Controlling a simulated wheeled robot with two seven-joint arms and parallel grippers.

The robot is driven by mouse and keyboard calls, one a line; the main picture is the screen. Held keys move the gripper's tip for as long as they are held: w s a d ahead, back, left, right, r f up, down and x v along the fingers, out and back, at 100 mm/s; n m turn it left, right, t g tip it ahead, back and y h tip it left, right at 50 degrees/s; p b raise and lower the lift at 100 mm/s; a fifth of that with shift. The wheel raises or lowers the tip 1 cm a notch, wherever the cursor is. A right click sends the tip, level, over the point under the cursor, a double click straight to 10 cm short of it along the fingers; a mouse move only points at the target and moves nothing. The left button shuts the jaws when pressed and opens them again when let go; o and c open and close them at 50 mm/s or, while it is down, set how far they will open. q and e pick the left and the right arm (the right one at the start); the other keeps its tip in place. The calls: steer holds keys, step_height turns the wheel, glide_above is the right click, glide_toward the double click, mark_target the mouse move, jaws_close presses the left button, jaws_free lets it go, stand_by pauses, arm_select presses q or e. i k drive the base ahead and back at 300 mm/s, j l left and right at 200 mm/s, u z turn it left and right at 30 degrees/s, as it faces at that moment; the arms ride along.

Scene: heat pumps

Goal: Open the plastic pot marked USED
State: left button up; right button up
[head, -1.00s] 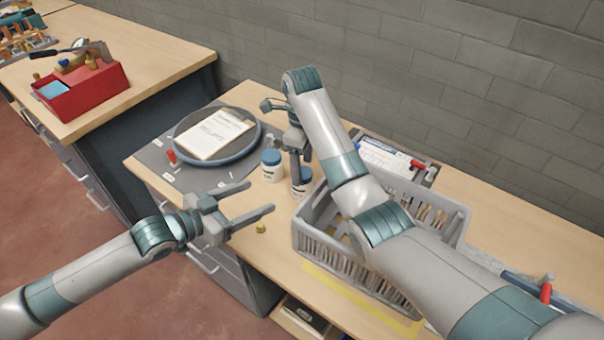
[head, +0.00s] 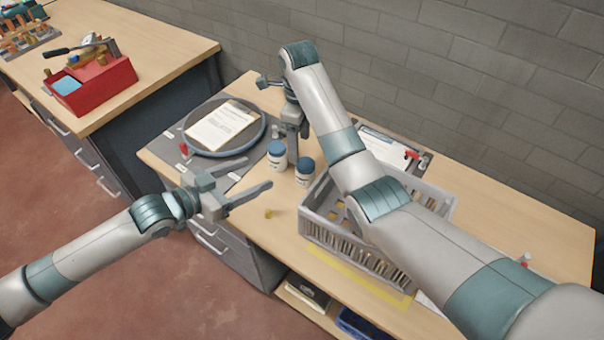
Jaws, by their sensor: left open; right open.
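Two white plastic pots with blue lids stand upright on the bench: a left pot (head: 276,157) and a right pot (head: 304,174). Both lids are on. The labels are too small to read, so I cannot tell which is marked USED. My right gripper (head: 297,146) is open and empty, pointing down just behind and between the pots; whether it touches either is unclear. My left gripper (head: 258,174) is open and empty, in front and to the left of the pots, its fingers pointing right towards them.
A grey crate (head: 326,240) stands right of the pots, partly behind my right arm. A round tray (head: 259,137) with a clipboard (head: 222,125) lies left of them. A small yellowish piece (head: 268,213) lies near the bench's front edge. A red toolbox (head: 104,88) stands on the other bench.

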mark_target(303, 180)
steer(key=k+j, duration=0.7)
steer(key=j, duration=0.1)
